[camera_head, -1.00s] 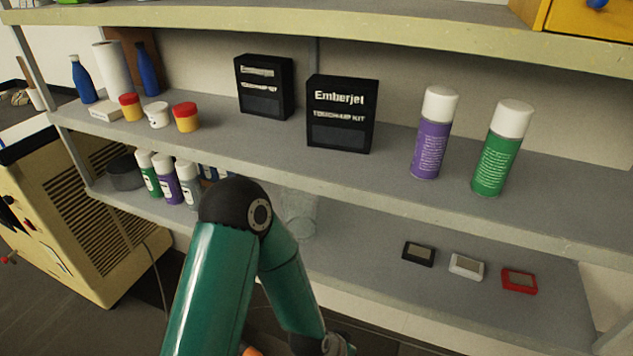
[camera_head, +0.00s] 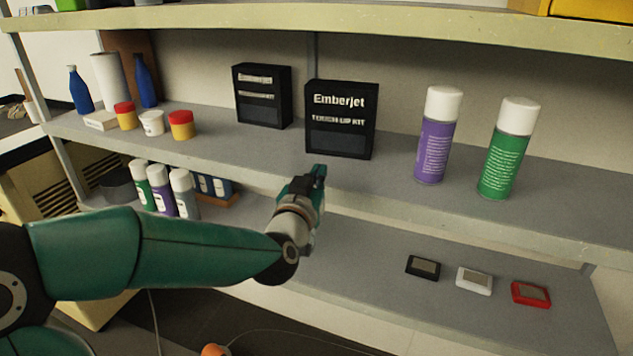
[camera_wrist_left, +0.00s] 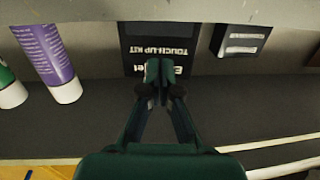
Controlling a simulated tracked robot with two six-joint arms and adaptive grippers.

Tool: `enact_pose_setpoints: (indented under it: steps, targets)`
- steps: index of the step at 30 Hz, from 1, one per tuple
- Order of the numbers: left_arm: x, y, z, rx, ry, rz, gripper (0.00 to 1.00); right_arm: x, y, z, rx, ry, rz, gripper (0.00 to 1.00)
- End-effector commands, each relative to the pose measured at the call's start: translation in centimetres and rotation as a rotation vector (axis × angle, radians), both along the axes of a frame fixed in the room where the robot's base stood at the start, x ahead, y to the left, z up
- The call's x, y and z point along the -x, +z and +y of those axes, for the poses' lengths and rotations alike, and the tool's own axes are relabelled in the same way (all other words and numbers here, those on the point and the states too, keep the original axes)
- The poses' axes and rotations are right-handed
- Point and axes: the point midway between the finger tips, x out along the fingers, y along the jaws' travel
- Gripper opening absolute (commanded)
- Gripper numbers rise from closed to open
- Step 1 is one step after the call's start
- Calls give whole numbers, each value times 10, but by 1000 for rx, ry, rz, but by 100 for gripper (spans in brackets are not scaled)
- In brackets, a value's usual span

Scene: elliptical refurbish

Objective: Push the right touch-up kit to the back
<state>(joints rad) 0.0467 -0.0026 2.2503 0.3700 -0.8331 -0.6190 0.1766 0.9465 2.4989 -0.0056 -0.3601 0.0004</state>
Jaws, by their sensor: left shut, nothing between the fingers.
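The right touch-up kit (camera_head: 341,119) is a black box with white "Emberjet" lettering. It stands upright near the front of the middle shelf. A second black kit (camera_head: 263,96) stands to its left and farther back. My left gripper (camera_head: 318,172) is shut and empty, in front of the shelf edge just below the right kit. In the left wrist view, which is upside down, the closed fingertips (camera_wrist_left: 160,66) overlap the right kit (camera_wrist_left: 150,38); whether they touch it I cannot tell. The second kit (camera_wrist_left: 240,40) shows beside it. My right gripper is not in view.
Purple (camera_head: 436,135) and green (camera_head: 508,148) spray cans stand right of the kit. Small jars (camera_head: 181,125) and blue bottles (camera_head: 79,89) stand at the left. The lower shelf holds bottles and three small devices (camera_head: 474,280). The upper shelf (camera_head: 420,30) overhangs.

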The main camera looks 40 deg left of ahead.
Motion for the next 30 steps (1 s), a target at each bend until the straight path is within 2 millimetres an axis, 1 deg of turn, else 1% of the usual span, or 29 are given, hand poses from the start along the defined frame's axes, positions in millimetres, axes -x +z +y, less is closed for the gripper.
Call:
enact_pose_setpoints:
  steps: [10,16,22,30]
  targets:
    - [-46,0,16,0,-2,3,0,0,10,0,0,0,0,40]
    - [-69,-2,24,1,-1,2,0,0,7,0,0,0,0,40]
    - [-81,-2,27,1,-2,3,0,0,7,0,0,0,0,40]
    - [-83,-2,28,0,-3,3,0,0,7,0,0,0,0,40]
